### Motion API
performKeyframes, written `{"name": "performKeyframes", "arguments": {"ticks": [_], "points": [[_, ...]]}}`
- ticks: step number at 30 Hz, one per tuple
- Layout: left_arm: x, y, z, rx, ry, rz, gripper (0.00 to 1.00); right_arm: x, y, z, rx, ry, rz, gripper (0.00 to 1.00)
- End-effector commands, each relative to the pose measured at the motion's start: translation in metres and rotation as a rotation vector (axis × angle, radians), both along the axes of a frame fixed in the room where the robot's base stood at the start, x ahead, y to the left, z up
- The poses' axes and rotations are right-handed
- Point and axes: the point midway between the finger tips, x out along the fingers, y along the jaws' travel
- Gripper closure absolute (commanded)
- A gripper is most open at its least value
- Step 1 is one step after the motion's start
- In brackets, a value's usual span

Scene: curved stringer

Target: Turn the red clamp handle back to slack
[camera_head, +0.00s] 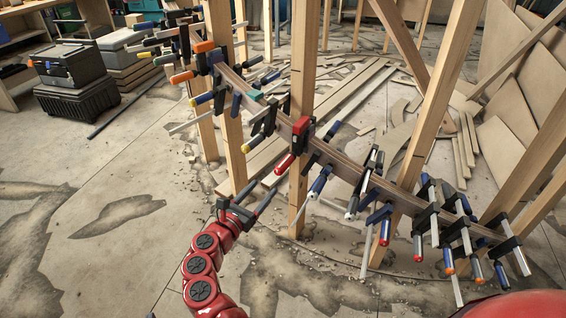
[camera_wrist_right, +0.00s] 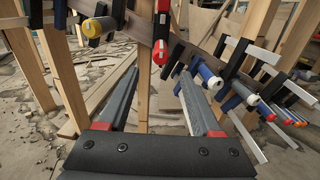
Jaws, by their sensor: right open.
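The red clamp (camera_head: 302,130) sits on the curved wooden stringer (camera_head: 342,167), near its middle beside an upright post. Its red handle (camera_head: 284,164) hangs down and tilts to the lower left. My right gripper (camera_head: 249,196) is open and empty, below and left of the handle and apart from it. In the right wrist view, the red clamp (camera_wrist_right: 162,18) is at top centre. Its handle end (camera_wrist_right: 158,54) shows just above the gap between my open right fingertips (camera_wrist_right: 157,76). My left gripper is not in view.
Several other clamps line the stringer, including a yellow-ended one (camera_head: 246,147) left of the handle and a blue one (camera_head: 319,183) right of it. A wooden post (camera_head: 301,72) rises behind the red clamp. The floor (camera_head: 110,230) at left is open.

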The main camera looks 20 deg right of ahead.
Motion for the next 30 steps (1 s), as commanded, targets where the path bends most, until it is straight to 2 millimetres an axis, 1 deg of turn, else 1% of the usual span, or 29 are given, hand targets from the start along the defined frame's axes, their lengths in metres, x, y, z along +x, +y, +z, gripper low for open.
{"name": "performKeyframes", "arguments": {"ticks": [1, 12, 14, 16, 22, 30], "points": [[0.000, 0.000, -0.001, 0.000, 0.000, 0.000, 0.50, 0.007, -0.010, 0.001, -0.003, -0.003, -0.006, 0.34], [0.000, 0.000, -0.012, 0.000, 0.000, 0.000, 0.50, 0.067, -0.076, 0.001, -0.011, -0.002, -0.005, 0.34], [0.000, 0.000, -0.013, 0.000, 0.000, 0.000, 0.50, 0.075, -0.082, 0.001, -0.009, 0.000, -0.002, 0.34], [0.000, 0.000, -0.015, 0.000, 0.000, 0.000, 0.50, 0.083, -0.093, 0.002, -0.009, -0.003, -0.005, 0.34], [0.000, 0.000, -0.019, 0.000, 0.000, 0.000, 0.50, 0.098, -0.107, 0.002, -0.007, -0.003, -0.003, 0.34], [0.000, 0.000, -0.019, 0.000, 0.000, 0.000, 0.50, 0.102, -0.113, 0.000, -0.006, 0.002, -0.004, 0.34]]}}
